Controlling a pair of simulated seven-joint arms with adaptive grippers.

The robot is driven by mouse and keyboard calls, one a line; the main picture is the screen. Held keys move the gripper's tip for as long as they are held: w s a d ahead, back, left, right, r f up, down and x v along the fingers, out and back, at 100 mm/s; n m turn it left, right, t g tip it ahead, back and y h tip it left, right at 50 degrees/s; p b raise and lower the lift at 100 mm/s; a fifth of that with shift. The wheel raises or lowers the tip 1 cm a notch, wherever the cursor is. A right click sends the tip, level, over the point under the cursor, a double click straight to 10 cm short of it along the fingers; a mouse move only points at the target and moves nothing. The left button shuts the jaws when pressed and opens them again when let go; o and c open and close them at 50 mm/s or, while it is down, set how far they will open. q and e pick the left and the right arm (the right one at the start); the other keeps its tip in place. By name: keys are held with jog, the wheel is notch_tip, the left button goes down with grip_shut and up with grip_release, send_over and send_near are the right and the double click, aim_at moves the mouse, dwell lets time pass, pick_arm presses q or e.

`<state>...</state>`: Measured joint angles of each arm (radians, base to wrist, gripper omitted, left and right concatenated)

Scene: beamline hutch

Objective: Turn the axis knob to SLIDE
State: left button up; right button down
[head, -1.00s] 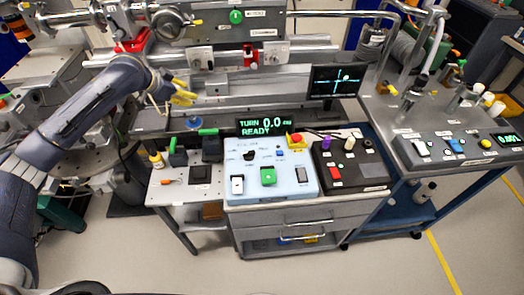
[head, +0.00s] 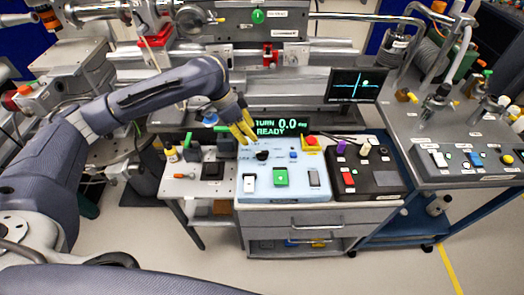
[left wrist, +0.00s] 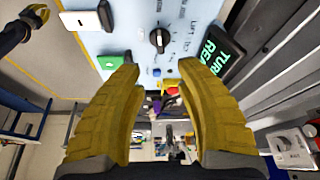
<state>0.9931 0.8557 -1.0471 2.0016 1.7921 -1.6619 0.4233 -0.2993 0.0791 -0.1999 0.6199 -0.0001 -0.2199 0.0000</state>
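The axis knob (head: 262,155) is a small black rotary knob on the light blue control box (head: 310,190). In the left wrist view the knob (left wrist: 160,38) has a white mark; the small labels around it are too blurred to read surely. The display (head: 278,127) behind it reads TURN, 0.0 and READY. My left gripper (head: 246,138) hangs over the box's back left, just left of the knob. In the left wrist view its yellow fingers (left wrist: 160,67) are apart with nothing between them, and the knob is beyond the tips. A dark and yellow part (left wrist: 24,28) may be my right gripper.
On the box are a white switch (head: 249,184), a green switch (head: 281,177), a grey rocker (head: 314,177) and a red emergency button (head: 310,141). A black box (head: 360,185) stands to the right. A monitor (head: 354,86) stands behind.

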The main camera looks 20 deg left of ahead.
aim_at(262, 151)
pick_arm(q)
jog(key=x, duration=1.1)
jog(key=shift+w+d+f, duration=0.1)
jog(key=shift+f, duration=0.1)
grip_shut()
